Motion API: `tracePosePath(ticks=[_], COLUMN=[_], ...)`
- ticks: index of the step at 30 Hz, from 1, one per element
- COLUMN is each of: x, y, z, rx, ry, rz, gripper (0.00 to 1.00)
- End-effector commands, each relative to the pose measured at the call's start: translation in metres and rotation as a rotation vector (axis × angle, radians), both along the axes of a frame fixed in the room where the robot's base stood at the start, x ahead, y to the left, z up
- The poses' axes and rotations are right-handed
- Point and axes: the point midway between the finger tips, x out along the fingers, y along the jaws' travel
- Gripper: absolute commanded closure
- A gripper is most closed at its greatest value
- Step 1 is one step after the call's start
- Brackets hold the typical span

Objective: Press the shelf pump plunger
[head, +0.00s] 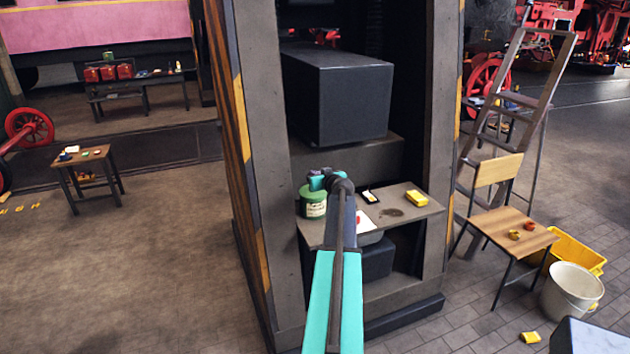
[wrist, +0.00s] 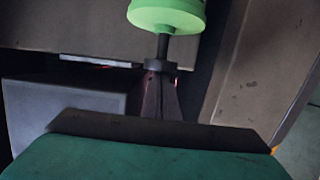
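The green pump bottle (head: 313,203) with a pale label stands upright at the left front of the shelf (head: 428,207). My gripper (head: 318,178) is by the bottle's top in the head view, and my wrist partly covers that area. In the wrist view, a light green round piece (wrist: 165,14) sits on a dark stem and collar at the top of the picture. My dark fingers (wrist: 162,82) point at the collar and look shut, with nothing seen between them. I cannot tell whether they touch it.
A chair (head: 505,228) and ladder stand to the right.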

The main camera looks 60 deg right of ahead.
Motion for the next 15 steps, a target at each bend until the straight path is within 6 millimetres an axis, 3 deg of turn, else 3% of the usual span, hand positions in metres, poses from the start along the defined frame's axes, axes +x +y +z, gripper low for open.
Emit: tracePosePath(ticks=[3, 15], x=[0.001, -0.034], y=[0.002, 0.027], z=[0.018, 0.027], rx=[-0.003, -0.003], ry=[-0.003, -0.005], rz=[0.001, -0.002], gripper=[1.00, 1.00])
